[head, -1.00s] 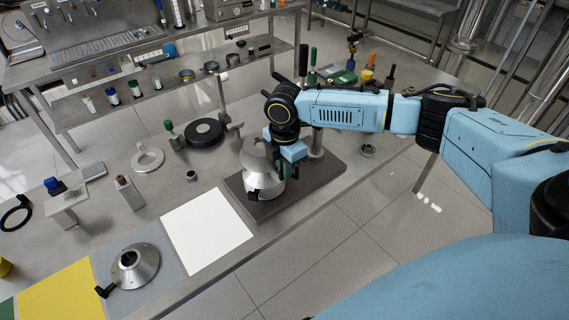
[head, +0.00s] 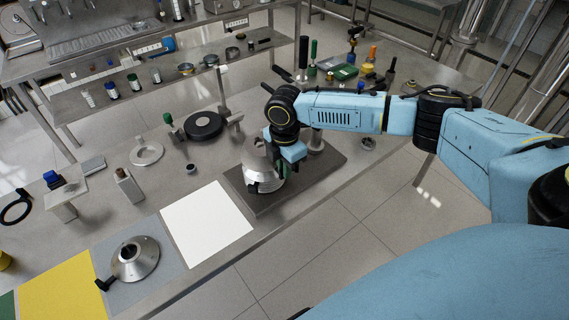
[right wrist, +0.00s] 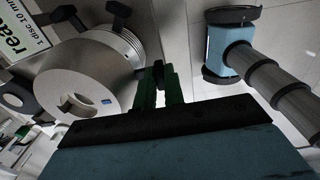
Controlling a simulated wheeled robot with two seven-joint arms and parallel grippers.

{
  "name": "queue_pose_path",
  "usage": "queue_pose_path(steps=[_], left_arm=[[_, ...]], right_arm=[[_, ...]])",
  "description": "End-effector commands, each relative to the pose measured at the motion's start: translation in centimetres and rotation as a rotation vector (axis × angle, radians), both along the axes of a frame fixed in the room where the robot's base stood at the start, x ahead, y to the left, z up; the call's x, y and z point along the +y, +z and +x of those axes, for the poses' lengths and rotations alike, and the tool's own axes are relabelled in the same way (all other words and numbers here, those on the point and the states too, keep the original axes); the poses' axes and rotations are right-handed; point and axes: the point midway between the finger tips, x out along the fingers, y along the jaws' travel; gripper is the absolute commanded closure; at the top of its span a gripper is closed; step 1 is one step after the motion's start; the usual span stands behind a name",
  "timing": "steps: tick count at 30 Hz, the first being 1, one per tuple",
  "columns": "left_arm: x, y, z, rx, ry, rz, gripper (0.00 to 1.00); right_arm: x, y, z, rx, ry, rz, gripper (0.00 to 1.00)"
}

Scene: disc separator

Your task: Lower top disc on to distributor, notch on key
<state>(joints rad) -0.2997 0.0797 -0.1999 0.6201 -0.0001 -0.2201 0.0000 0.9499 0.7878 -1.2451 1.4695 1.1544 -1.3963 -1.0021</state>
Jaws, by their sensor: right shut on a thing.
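The top disc (head: 256,160), a pale grey metal cone, is over the shiny ribbed distributor stack (head: 262,183) in the head view. In the right wrist view the cone (right wrist: 75,82) has a hole and a small blue mark, with the ringed stack edge (right wrist: 118,42) close behind it. My right gripper (head: 285,164) is at the cone's right side. Its green fingers (right wrist: 160,82) are shut on a small dark part of the top disc. I cannot tell whether disc and stack touch. My left gripper is out of view.
The stack stands on a dark base plate (head: 315,182) near the table's front edge. A metal cone with a black handle (head: 136,259) lies on a grey mat. A white sheet (head: 207,222) is left of the plate. A black round stand (head: 203,125) is behind.

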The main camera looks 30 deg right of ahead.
Motion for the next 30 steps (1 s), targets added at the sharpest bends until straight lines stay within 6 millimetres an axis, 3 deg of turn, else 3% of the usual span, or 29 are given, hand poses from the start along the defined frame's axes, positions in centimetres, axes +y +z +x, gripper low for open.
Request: queue_pose_path(steps=[8, 30], left_arm=[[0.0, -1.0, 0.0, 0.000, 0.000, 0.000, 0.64], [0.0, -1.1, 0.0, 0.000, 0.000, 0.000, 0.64]], right_arm=[[0.1, -2.6, 0.1, -0.003, 0.001, 0.001, 1.00], [0.0, -3.5, 0.0, 0.000, -0.001, 0.001, 1.00]])
